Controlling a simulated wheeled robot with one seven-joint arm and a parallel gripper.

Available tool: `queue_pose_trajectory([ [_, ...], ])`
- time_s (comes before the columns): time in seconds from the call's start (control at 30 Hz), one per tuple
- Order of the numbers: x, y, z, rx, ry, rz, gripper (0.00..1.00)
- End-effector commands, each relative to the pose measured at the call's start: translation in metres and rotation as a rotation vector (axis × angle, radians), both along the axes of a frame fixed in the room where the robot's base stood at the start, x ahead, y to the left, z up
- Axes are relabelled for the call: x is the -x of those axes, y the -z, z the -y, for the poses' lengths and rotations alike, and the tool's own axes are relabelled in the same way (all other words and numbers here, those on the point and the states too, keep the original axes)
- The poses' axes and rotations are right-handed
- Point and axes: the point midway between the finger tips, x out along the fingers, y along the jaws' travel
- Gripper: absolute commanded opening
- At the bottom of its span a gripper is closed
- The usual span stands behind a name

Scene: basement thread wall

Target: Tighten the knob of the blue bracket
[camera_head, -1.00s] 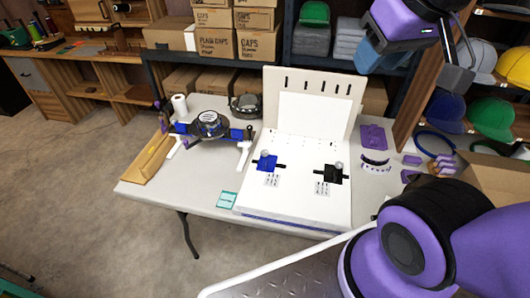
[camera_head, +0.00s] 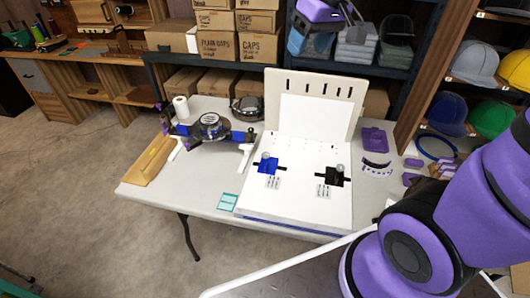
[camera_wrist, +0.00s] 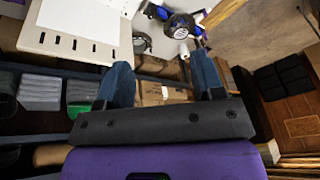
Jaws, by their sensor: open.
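The blue bracket (camera_head: 267,166) is mounted on the left part of the white sloped board (camera_head: 300,212) on the table. A small grey knob (camera_head: 265,156) stands on its upper part. Whether the knob is tight cannot be seen. My gripper (camera_head: 309,43) is at the top of the head view, above and behind the board and well apart from the bracket. In the wrist view my gripper (camera_wrist: 163,82) has its two blue fingers spread wide with nothing between them. The bracket is not in the wrist view.
A black bracket (camera_head: 336,177) with its own knob sits right of the blue one. A slotted upright panel (camera_head: 317,86) rises behind the board. A cap-holding machine (camera_head: 210,127), wooden piece (camera_head: 150,160) and teal card (camera_head: 228,201) are left. Purple parts (camera_head: 374,139) lie right.

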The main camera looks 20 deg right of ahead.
Motion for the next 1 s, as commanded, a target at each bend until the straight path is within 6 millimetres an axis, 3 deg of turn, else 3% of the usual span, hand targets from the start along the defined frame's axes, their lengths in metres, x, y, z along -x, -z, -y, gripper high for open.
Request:
queue_pose_trajectory([
  [0.2, -0.06, 0.043, -0.005, 0.001, -0.057, -0.051, 0.62],
  [0.47, -0.123, 0.107, -0.011, 0.021, -0.127, -0.099, 0.62],
  [0.7, -0.17, 0.181, -0.015, 0.055, -0.192, -0.143, 0.62],
  [1.0, -0.211, 0.29, -0.015, 0.12, -0.282, -0.198, 0.62],
])
